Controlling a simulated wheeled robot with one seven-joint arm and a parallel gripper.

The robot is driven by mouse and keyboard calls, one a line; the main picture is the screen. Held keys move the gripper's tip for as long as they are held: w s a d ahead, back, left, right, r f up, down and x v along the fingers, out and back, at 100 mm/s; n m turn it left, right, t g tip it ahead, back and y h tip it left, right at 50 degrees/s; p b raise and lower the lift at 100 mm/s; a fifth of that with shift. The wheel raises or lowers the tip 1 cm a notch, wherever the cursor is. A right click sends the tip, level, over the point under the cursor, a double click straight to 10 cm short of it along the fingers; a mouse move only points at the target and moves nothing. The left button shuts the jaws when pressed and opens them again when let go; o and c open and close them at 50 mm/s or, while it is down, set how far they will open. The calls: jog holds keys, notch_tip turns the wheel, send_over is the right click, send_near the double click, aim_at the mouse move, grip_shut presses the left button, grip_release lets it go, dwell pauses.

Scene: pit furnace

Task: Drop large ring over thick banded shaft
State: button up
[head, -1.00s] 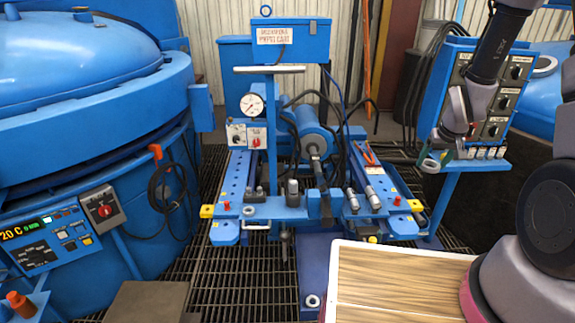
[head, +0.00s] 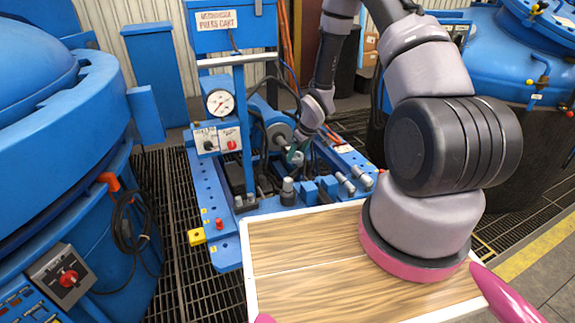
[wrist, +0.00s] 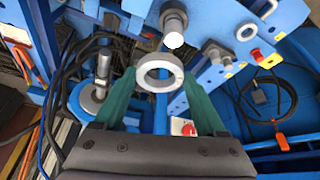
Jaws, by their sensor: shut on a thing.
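The large ring (wrist: 160,73) is a pale grey metal ring held between the green fingers of my gripper (wrist: 158,90) in the wrist view. My gripper is shut on it. The thick banded shaft (wrist: 173,18) seems to be the stout grey post with a bright round end, just beyond the ring in the wrist view. The ring looks apart from it and not around it. In the head view my gripper (head: 294,157) is above the press cart, near the blue cylinder. A stubby post (head: 288,190), likely the same shaft, stands below it. The ring is hard to make out there.
Two slimmer silver pins (head: 353,180) stand to the right. Another ring (wrist: 247,32) lies on the blue rail. Black hoses, a pressure gauge (head: 220,102) and the blue cylinder (head: 268,125) crowd the cart. A wooden-topped table (head: 300,245) is in front.

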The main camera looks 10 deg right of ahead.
jog(key=n, duration=0.2)
send_over(289, 180)
jog(key=shift+y, duration=0.4)
jog(key=f, duration=0.5)
jog(key=shift+s+d+f, duration=0.1)
jog(key=shift+s, duration=0.1)
jog(key=shift+f, duration=3.1)
jog(key=o, duration=1.6)
jog(key=shift+c, duration=0.2)
jog(key=shift+d, duration=0.1)
jog(key=v, duration=1)
jog(key=shift+d+r, duration=0.15)
jog(key=shift+r, duration=0.25)
